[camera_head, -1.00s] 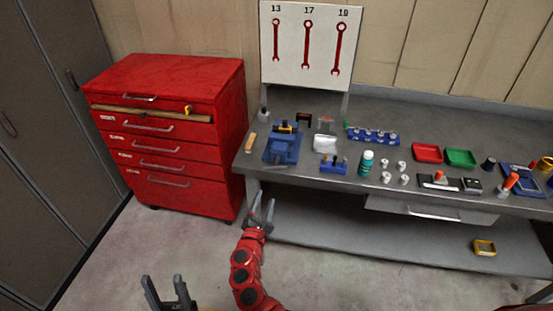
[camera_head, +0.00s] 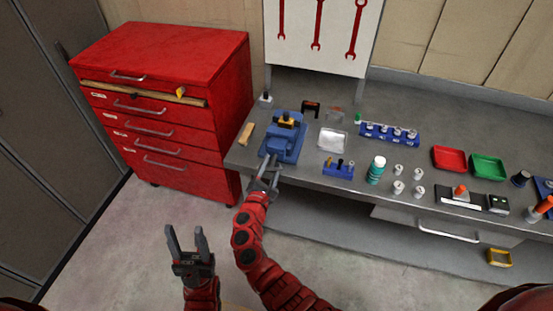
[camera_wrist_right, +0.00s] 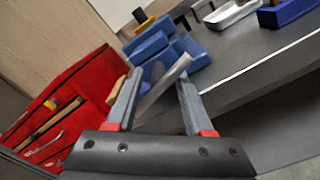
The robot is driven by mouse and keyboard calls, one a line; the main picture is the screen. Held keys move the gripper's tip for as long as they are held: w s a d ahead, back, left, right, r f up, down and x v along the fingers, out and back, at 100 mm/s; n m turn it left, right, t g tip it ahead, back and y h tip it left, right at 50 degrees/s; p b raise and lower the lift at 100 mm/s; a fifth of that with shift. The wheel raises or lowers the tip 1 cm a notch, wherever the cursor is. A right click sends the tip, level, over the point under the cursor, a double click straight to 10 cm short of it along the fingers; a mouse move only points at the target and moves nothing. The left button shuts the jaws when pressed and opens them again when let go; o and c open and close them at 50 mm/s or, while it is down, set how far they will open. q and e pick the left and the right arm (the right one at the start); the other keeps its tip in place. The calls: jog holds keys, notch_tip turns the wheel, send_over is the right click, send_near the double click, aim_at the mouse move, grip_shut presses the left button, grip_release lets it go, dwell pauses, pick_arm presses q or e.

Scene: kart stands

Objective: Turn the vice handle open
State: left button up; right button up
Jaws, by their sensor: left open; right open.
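The blue vice (camera_head: 286,136) stands on the bench near its left front corner, with a black and yellow piece on top. It also shows in the right wrist view (camera_wrist_right: 158,45). My right gripper (camera_head: 267,168) is open at the vice's front, at the bench edge. In the right wrist view a grey bar (camera_wrist_right: 164,86), apparently the vice handle, shows between its open fingers. I cannot tell whether they touch it. My left gripper (camera_head: 187,237) is open and empty, low over the floor in front of the red cabinet.
A red drawer cabinet (camera_head: 190,55) stands left of the bench (camera_head: 330,181). A wooden-handled piece (camera_head: 246,134) lies left of the vice. A metal tray (camera_head: 333,140) and a blue holder (camera_head: 338,170) are to its right. Floor is clear around my left gripper.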

jog(key=shift+s+r, duration=0.1)
grip_shut()
dwell(1.3)
grip_release()
